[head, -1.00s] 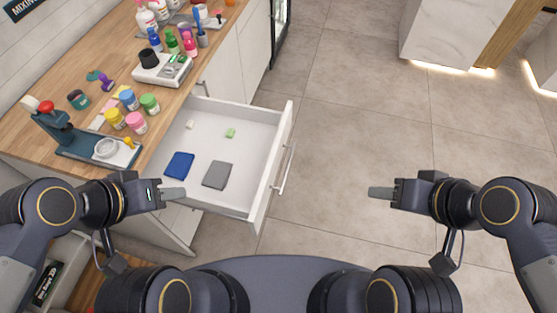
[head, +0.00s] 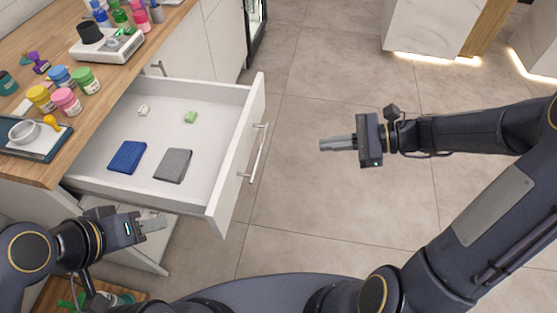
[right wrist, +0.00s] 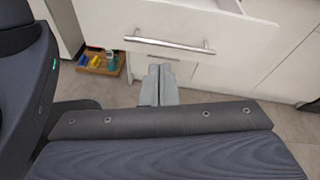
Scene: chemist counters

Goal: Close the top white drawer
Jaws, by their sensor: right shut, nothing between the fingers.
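The top white drawer (head: 215,118) is pulled out from under the wooden counter. Inside it lie a blue folded cloth (head: 127,157), a grey folded cloth (head: 173,165), a small green block (head: 190,117) and a small whitish item (head: 143,110). Its front carries a metal bar handle (head: 258,152). The front and handle also show in the right wrist view (right wrist: 170,44). My right gripper (head: 325,144) is shut and empty, to the right of the handle and apart from it. My left gripper (head: 158,224) is below the drawer's near side in the head view; its fingers look together, with nothing seen between them.
The counter (head: 120,88) holds several coloured jars, bottles and a white device (head: 106,45). A wooden tray (right wrist: 100,68) with yellow and blue items is low below the drawer. The tiled floor (head: 310,85) right of the drawer is clear.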

